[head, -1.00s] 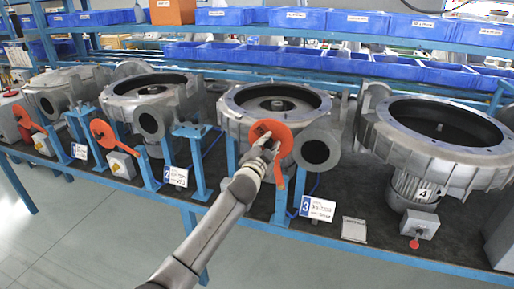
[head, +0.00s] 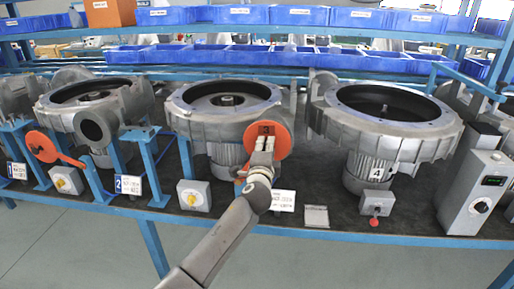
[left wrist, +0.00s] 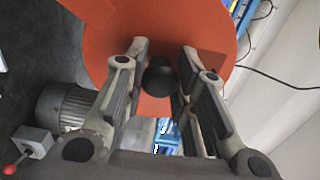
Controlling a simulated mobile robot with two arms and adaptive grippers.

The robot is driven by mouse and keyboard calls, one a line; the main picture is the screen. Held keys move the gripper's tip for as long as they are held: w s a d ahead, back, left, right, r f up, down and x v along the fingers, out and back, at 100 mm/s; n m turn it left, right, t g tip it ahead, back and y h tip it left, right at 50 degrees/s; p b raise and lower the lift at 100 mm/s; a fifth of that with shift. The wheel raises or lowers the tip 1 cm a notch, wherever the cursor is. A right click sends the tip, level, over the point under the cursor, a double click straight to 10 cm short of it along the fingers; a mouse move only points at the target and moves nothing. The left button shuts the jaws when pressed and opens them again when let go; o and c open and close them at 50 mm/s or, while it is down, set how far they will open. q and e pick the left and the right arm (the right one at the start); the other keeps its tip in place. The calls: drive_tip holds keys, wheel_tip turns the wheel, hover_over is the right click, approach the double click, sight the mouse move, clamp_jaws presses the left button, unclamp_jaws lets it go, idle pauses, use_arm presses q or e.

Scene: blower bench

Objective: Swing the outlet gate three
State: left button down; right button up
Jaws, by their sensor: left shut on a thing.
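The orange outlet gate three (head: 283,140) is a round disc at the outlet of the third grey blower (head: 182,118). It lies over where the outlet mouth was, and the mouth is hidden behind it. My left gripper (head: 263,150) is in front of the disc. In the left wrist view the disc (left wrist: 160,28) fills the top, and the fingers (left wrist: 163,60) stand on both sides of a black knob (left wrist: 160,76) on it. The gripper is shut on this knob. My right gripper is in neither view.
Gate two (head: 41,147) is an orange disc on the left, beside the open outlet of blower two (head: 92,130). Blower four (head: 390,145) stands to the right, with a red-knobbed switch box (head: 376,204). A grey control box (head: 474,195) stands farther right.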

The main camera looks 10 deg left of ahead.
use_arm(q)
drive_tip(key=shift+d+f+m, duration=0.25)
drive_tip(key=shift+d+m, duration=0.05)
drive_tip(key=shift+d, duration=0.05)
drive_tip(key=c, duration=1.1)
unclamp_jaws()
drive_tip(key=shift+d, duration=0.1)
drive_tip(key=shift+c, duration=0.2)
drive_tip(key=s, duration=1.2)
drive_tip(key=shift+a, duration=0.2)
